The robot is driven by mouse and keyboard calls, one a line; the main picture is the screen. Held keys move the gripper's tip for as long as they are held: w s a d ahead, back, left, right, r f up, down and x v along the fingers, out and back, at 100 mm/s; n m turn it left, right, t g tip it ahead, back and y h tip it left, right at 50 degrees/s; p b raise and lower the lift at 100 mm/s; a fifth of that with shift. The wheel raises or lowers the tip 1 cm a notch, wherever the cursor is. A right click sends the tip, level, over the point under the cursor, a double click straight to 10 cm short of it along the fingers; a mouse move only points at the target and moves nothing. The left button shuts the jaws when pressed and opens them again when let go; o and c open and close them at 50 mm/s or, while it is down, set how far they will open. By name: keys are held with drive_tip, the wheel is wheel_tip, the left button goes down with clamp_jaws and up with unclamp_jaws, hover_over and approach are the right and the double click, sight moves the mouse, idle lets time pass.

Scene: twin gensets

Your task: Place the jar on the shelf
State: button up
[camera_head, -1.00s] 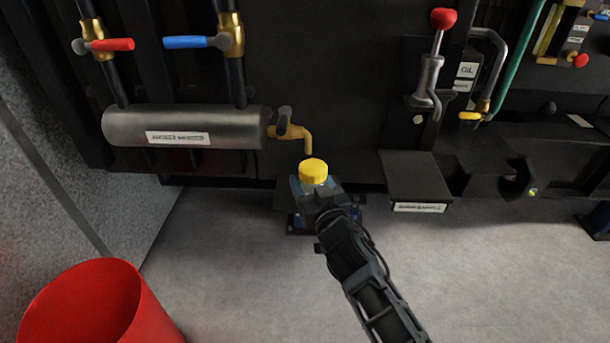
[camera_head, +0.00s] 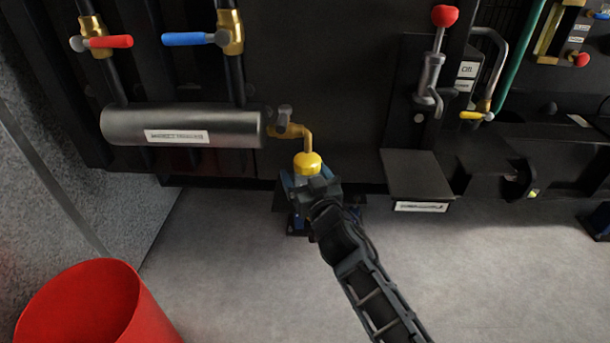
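The jar (camera_head: 307,164) shows mainly as a yellow lid, directly below the end of a brass spout; whether they touch I cannot tell. Its body is mostly hidden by my gripper (camera_head: 309,182). My gripper reaches up from the lower right and appears closed around the jar just under the lid; the fingertips are partly hidden. A small black shelf (camera_head: 416,173) with a white label on its front edge juts from the dark panel, to the right of the jar. Its top is bare.
A grey cylinder (camera_head: 180,126) with the brass spout (camera_head: 298,133) is at the left. Red-handled (camera_head: 108,42) and blue-handled (camera_head: 188,39) valves are above it. A red-knobbed lever (camera_head: 436,60) stands above the shelf. A red bin (camera_head: 95,305) is on the floor, lower left.

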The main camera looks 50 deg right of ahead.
drive_tip(key=shift+r, duration=0.2)
drive_tip(key=shift+s+a+f, duration=0.1)
drive_tip(key=shift+s+a, duration=0.1)
drive_tip(key=shift+s, duration=0.1)
drive_tip(key=p+v, duration=0.1)
drive_tip(key=v, duration=1)
drive_tip(key=shift+s, duration=0.2)
drive_tip(key=shift+a, duration=0.1)
drive_tip(key=s+a+f+n+y, duration=0.1)
drive_tip(key=s+a+y, duration=0.2)
drive_tip(key=s+a, duration=0.6)
drive_tip(key=s+a+r+n+y, duration=0.2)
drive_tip(key=s+a+r+y, duration=0.1)
drive_tip(key=s, duration=0.6)
drive_tip(key=s+a+r+n+y, duration=0.3)
drive_tip(key=s+a+r, duration=0.1)
drive_tip(key=s, duration=0.5)
drive_tip(key=shift+s+a+r+g, duration=0.2)
drive_tip(key=shift+s+r+g, duration=0.2)
drive_tip(key=shift+r, duration=0.05)
